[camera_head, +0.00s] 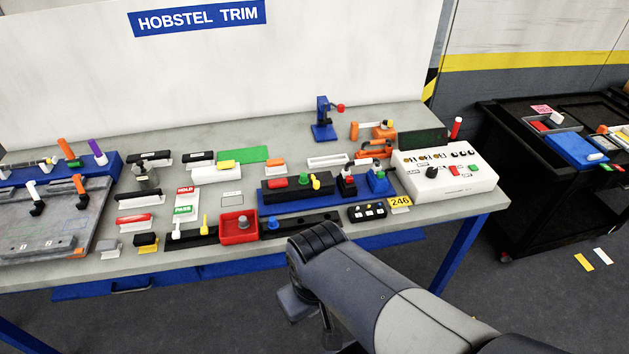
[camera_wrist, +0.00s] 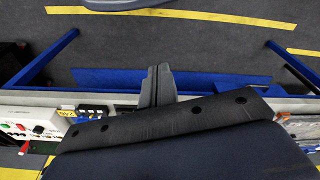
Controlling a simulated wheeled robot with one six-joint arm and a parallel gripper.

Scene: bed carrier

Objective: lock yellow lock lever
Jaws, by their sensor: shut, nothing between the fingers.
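A yellow upright lever (camera_head: 205,224) stands on a black strip base near the table's front edge in the head view, beside a white lever (camera_head: 176,230). Another yellow-topped lever (camera_head: 315,181) stands on a black block (camera_head: 285,191) with red and green pieces, right of centre. I cannot tell which of these is the lock lever. My gripper (camera_wrist: 157,72) shows in the wrist view with its two grey fingers together and empty. It is over the floor in front of the table, apart from both levers. In the head view my arm largely hides the gripper.
The grey workbench (camera_head: 80,277) is crowded with switches, handles and a red tray (camera_head: 238,239). A white control box (camera_head: 447,187) stands at its right end. A black cart (camera_head: 530,210) stands farther right. Floor is open between bench and cart. Blue bench legs (camera_wrist: 290,65) show in the wrist view.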

